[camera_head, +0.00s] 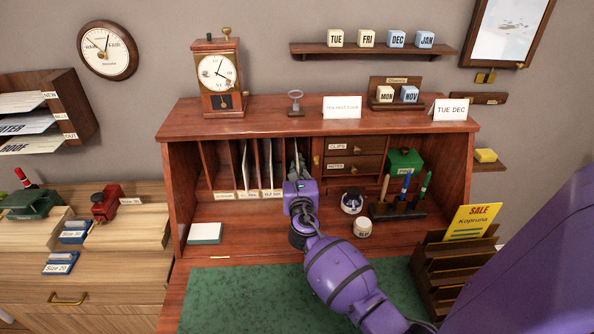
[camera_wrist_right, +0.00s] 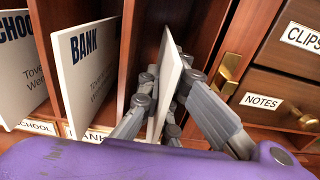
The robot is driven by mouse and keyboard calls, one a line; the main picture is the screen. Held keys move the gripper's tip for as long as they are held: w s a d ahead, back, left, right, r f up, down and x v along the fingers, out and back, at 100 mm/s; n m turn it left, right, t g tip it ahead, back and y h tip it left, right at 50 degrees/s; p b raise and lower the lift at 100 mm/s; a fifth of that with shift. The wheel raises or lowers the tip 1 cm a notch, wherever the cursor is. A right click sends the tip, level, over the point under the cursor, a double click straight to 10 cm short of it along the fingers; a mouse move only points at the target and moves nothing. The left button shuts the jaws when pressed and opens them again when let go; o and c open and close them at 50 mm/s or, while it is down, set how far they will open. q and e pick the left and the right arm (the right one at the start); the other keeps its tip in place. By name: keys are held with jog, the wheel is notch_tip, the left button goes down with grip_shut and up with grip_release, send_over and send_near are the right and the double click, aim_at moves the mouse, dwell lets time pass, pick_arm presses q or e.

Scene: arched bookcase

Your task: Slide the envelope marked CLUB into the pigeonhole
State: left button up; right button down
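A white envelope (camera_wrist_right: 172,62) shows nearly edge-on between the fingers of my right gripper (camera_wrist_right: 166,92) in the right wrist view. The fingers press on it from both sides; no marking on it can be read. It stands upright, its far part inside a narrow pigeonhole (camera_wrist_right: 203,25) right of the one holding the BANK envelope (camera_wrist_right: 85,65). That pigeonhole's label is hidden. In the head view my right gripper (camera_head: 297,172) is at the front of the upright pigeonholes, mostly hidden by its own wrist. My left gripper is not in view.
A SCHOOL envelope (camera_wrist_right: 18,65) stands further left. Right of the gripper are the CLIPS drawer (camera_head: 352,145), NOTES drawer (camera_head: 350,164) and a brass latch (camera_wrist_right: 228,72). A round pot (camera_head: 352,201), a jar (camera_head: 362,227) and a pen stand (camera_head: 396,210) are below right. The green desk mat (camera_head: 240,295) is clear.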

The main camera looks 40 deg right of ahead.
jog(key=shift+x, duration=0.75)
jog(key=c, duration=1.9)
grip_release()
jog(key=shift+o, duration=0.2)
jog(key=v, duration=1.2)
jog(key=shift+f, duration=0.1)
